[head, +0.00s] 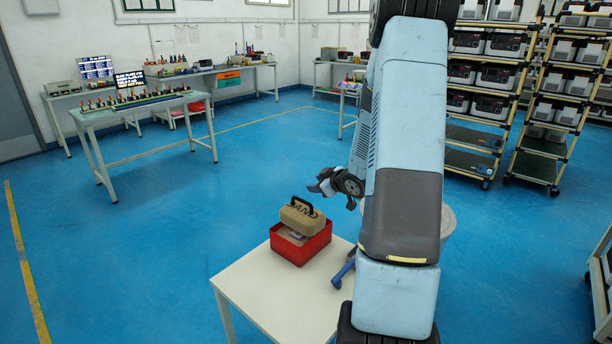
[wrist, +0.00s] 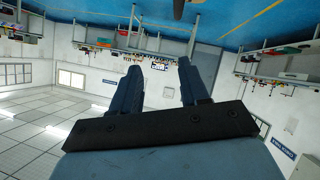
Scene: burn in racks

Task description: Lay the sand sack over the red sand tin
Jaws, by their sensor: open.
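The tan sand sack (head: 302,215), with a dark handle on top and dark lettering, lies on top of the open red sand tin (head: 314,247). It sits tilted over the rear part of the tin, and some of the tin's inside shows in front of it. The tin stands on a small white table. My gripper (head: 318,187) is behind and above the sack, apart from it. In the wrist view my gripper (wrist: 160,80) has its two fingers spread with nothing between them. The sack and tin do not show in the wrist view.
The white table (head: 255,290) has free room in front of the tin. A blue object (head: 343,272) is at its right, partly hidden by my arm. Shelving racks (head: 480,100) stand at the back right, workbenches (head: 135,108) at the left. Blue floor between is clear.

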